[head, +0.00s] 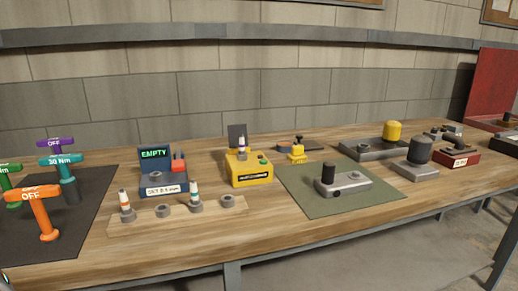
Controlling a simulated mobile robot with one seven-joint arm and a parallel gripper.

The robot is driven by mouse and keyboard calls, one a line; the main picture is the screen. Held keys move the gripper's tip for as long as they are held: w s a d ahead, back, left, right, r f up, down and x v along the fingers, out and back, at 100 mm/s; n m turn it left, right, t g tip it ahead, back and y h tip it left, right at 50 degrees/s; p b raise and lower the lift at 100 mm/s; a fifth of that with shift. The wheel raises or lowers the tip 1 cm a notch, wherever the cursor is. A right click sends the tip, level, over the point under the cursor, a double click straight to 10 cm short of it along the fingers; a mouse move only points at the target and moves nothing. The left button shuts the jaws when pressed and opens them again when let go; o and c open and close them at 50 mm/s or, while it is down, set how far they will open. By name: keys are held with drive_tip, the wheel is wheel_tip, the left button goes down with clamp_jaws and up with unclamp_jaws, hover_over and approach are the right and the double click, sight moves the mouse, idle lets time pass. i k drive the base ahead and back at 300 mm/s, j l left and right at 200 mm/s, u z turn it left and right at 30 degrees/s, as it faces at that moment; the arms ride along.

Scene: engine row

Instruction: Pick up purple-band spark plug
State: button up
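The purple-band spark plug (241,146) stands upright in the top of a yellow tester box (249,172), near the middle of the workbench. It is white with a purple band, and a dark panel rises behind it. An orange-band spark plug (125,203) and a teal-band spark plug (195,195) stand in a wooden rack (178,222) in front and to the left.
T-handled torque tools, one an orange tool (41,205), stand on a dark mat (78,240) at left. A blue device (154,158) reading EMPTY is left of the yellow box. A green mat (305,200) with a grey block (345,186) lies right.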

sight(242, 151)
drive_tip(key=i+l+u, duration=0.3)
drive_tip(key=l+u, duration=0.3)
drive_tip(key=i+j, duration=0.1)
drive_tip(key=i, duration=0.9)
